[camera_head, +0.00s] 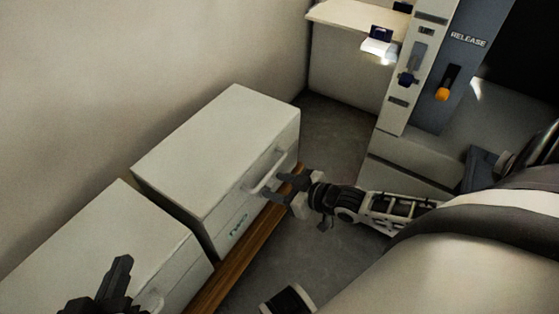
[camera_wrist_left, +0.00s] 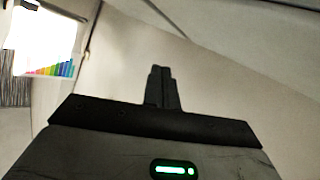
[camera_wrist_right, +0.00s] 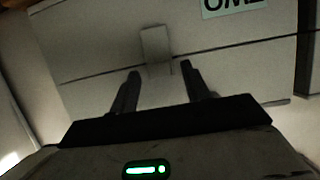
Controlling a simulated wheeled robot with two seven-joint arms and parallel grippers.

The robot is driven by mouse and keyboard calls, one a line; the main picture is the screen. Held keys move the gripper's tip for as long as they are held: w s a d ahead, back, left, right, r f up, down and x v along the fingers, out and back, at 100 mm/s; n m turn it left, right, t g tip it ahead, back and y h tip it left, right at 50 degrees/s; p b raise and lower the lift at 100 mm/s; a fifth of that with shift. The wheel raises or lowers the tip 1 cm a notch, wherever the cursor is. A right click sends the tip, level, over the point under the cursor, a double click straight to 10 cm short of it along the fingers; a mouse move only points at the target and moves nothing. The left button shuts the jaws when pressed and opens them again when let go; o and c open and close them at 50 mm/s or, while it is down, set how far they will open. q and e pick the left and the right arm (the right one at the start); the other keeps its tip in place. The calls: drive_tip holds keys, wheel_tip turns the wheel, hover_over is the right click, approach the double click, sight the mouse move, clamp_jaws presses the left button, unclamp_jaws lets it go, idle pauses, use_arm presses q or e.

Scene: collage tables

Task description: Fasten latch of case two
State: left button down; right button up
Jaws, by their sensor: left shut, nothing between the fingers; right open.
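Case two (camera_head: 213,140) is the white box with green lettering on its front, on a wooden ledge. The head view shows a handle (camera_head: 266,172) on the front. My right gripper (camera_head: 281,186) is open at the case's front, with nothing between its fingers (camera_wrist_right: 160,76), which point at the latch. My left gripper (camera_head: 121,268) is shut and empty above the nearer case. It also shows in the left wrist view (camera_wrist_left: 162,72).
A second white case (camera_head: 110,235) stands close beside case two, nearer the bottom left. The wooden ledge (camera_head: 232,272) runs along both fronts. A grey machine panel marked RELEASE (camera_head: 455,65), with an orange knob (camera_head: 443,94), stands at right. Dark floor (camera_head: 335,130) lies between.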

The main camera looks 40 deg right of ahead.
drive_tip(key=shift+c, duration=0.6)
drive_tip(key=c, duration=0.9)
drive_tip(key=shift+r+p, duration=0.25)
drive_tip(key=shift+p, duration=0.15)
drive_tip(key=shift+o, duration=0.2)
drive_tip(key=shift+w+a+r+g+p, duration=0.15)
drive_tip(key=shift+r+g+p, duration=0.15)
drive_tip(key=shift+p, duration=0.4)
drive_tip(key=shift+w+a+r+g+p, duration=0.1)
drive_tip(key=shift+w+g+p, duration=0.3)
drive_tip(key=shift+p, duration=0.8)
drive_tip(key=shift+f+g+h, duration=0.25)
drive_tip(key=shift+g+h, duration=0.05)
drive_tip(key=shift+g, duration=0.1)
use_arm(q)
drive_tip(key=f+g+y, duration=0.1)
drive_tip(key=a+f+g, duration=0.1)
drive_tip(key=shift+a+f+y, duration=0.15)
drive_tip(key=shift+f+y, duration=0.25)
